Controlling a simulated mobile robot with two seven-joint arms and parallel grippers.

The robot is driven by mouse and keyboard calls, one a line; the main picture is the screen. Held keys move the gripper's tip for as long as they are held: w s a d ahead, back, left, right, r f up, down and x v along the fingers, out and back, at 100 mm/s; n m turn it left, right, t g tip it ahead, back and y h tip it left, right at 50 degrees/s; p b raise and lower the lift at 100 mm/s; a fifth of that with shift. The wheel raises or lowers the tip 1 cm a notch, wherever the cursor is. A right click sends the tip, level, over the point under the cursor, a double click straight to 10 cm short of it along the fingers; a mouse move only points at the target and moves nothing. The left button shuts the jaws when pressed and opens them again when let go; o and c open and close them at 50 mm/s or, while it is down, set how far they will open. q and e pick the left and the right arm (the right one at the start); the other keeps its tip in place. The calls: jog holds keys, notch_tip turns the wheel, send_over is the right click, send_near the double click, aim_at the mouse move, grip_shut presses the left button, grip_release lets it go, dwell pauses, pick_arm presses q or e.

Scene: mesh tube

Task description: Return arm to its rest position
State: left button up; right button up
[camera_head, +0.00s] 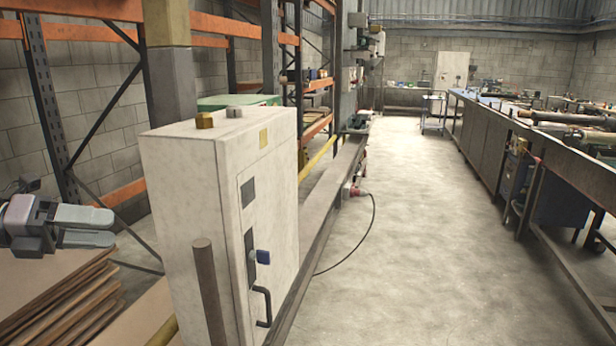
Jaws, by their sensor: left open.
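My left gripper (92,228) shows at the left edge, its grey fingers pointing right. It is open, with nothing between its fingers. It is in front of the orange and grey racking and above a stack of brown boards (60,290) in the picture. A white metal cabinet (190,190) stands to the right of the gripper, with a visible gap between them. Its front has a blue knob and a black handle (263,307). My right gripper and arm are not in view.
A brown post (208,290) stands close before the cabinet. Orange-beamed racking (120,193) lines the left wall. A long workbench (480,130) with tools runs along the right. The concrete aisle (400,220) between is mostly clear, with a black cable (370,232) on its left side.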

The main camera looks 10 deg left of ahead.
pick_arm(q)
jog(key=s+d+f+n+t+y, duration=0.1)
jog(key=s+f+n+t+y, duration=0.2)
jog(key=f+n, duration=0.85)
jog(key=s+d+f+n+t+y, duration=0.1)
jog(key=d+f+n+t+y, duration=0.2)
jog(key=f+n, duration=0.8)
jog(key=s+d+f+n+g+y, duration=0.2)
jog(key=s+d+f+n, duration=0.3)
jog(key=d+f, duration=0.3)
jog(key=s+d+f+n+g+y, duration=0.2)
jog(key=s+d+f+n, duration=0.4)
jog(key=d+f, duration=0.3)
jog(key=shift+s+f, duration=0.55)
jog(key=shift+f, duration=0.4)
